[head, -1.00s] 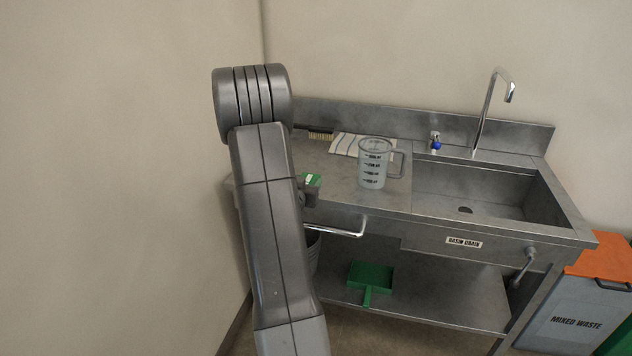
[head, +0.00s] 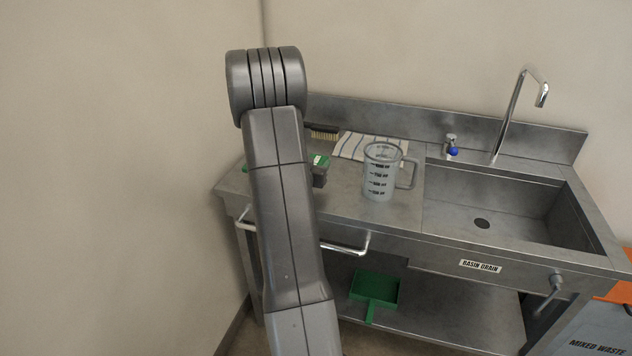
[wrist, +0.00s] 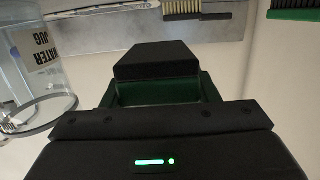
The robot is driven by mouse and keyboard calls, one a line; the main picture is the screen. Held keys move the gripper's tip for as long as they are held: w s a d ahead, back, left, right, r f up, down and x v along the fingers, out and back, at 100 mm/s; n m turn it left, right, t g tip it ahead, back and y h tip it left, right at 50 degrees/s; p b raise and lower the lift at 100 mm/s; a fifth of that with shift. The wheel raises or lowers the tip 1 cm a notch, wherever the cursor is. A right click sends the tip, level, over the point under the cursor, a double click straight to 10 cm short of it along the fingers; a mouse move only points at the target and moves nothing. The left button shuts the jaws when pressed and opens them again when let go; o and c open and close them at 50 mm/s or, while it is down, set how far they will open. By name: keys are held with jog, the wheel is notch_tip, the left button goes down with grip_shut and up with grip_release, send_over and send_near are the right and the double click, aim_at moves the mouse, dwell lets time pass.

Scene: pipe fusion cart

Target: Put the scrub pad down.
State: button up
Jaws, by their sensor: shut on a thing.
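The scrub pad (wrist: 160,92) is green and sits in the jaws of my gripper (wrist: 160,98), between a dark block and the dark bar of the gripper. My gripper is shut on it. In the head view a green part of the pad (head: 321,160) shows just right of my arm, over the left part of the steel bench (head: 345,205). My arm hides the rest of it there. I cannot tell whether the pad touches the bench top.
A clear measuring jug (head: 381,178) stands right of the pad. Behind are a striped cloth (head: 352,146) and a bristle brush (head: 325,132). A green brush (wrist: 292,14) shows at the wrist view's upper right. The sink basin (head: 490,205) is at right; a green dustpan (head: 376,287) lies below.

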jog(key=shift+f, duration=2.95)
jog(key=shift+f, duration=0.15)
jog(key=o, duration=1.1)
jog(key=shift+c, duration=0.2)
jog(key=shift+s+r, duration=0.15)
jog(key=shift+r, duration=0.05)
jog(key=b+v, duration=0.1)
jog(key=v, duration=1)
jog(key=shift+s+a+b, duration=0.15)
jog(key=shift+s+b, duration=0.2)
jog(key=shift+s, duration=0.05)
